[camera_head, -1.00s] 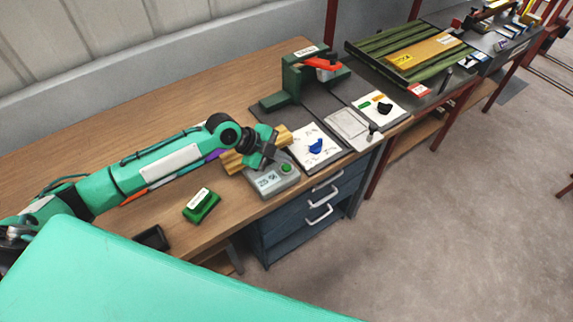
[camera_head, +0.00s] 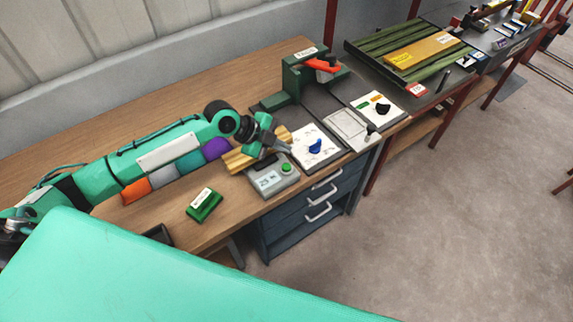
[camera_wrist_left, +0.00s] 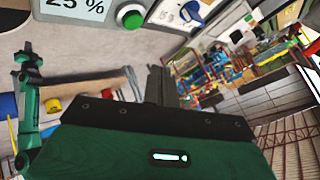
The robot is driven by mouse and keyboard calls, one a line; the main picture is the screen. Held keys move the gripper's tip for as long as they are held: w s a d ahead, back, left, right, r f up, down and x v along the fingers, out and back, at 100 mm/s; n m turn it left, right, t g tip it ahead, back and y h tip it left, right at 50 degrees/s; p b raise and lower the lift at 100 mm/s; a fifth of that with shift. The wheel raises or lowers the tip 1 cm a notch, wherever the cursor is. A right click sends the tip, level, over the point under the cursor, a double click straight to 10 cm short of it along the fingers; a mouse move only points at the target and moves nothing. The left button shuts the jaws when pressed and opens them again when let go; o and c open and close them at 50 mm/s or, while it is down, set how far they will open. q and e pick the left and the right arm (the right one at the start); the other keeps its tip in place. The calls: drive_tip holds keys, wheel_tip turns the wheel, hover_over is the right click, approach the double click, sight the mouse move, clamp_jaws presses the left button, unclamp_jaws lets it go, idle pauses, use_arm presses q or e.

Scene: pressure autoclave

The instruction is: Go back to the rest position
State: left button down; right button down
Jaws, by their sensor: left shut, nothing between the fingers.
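My left arm comes in from the left over the wooden bench in the head view. My left gripper (camera_head: 284,147) is above and behind the grey meter (camera_head: 272,178) with the green button, close to a yellow wooden piece (camera_head: 240,160). Its fingers are shut with nothing between them. In the left wrist view the fingers (camera_wrist_left: 162,85) point up, and the meter's display (camera_wrist_left: 75,8) reads 25 %. My right gripper is not in view.
A green block (camera_head: 204,205) lies on the bench (camera_head: 120,95). A dark green press (camera_head: 295,80) with a red handle stands behind. White trays hold a blue piece (camera_head: 315,146) and a black piece (camera_head: 383,109). Blue drawers (camera_head: 310,215) are below.

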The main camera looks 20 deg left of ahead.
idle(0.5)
use_arm(q)
drive_tip(key=s+d+f+n+y, duration=0.1)
drive_tip(key=s+d+f+n, duration=0.15)
drive_tip(key=s, duration=0.45)
drive_tip(key=s+d+f+n+y, duration=0.1)
drive_tip(key=s+d+f+n, duration=0.1)
drive_tip(key=s+d+n, duration=0.3)
drive_tip(key=s+a+f+n+y, duration=0.1)
drive_tip(key=s+a+n+y, duration=0.2)
drive_tip(key=s+a+n, duration=0.4)
drive_tip(key=s+a+f+n+y, duration=0.1)
drive_tip(key=s+a+n+y, duration=0.3)
drive_tip(key=s, duration=0.6)
wheel_tip(320, 180, down, 31)
drive_tip(key=a+g+h, duration=0.1)
drive_tip(key=a+g, duration=0.1)
drive_tip(key=s+a+f+g, duration=0.1)
drive_tip(key=s+a+f, duration=0.2)
drive_tip(key=s+f, duration=1.6)
drive_tip(key=shift+n, duration=0.25)
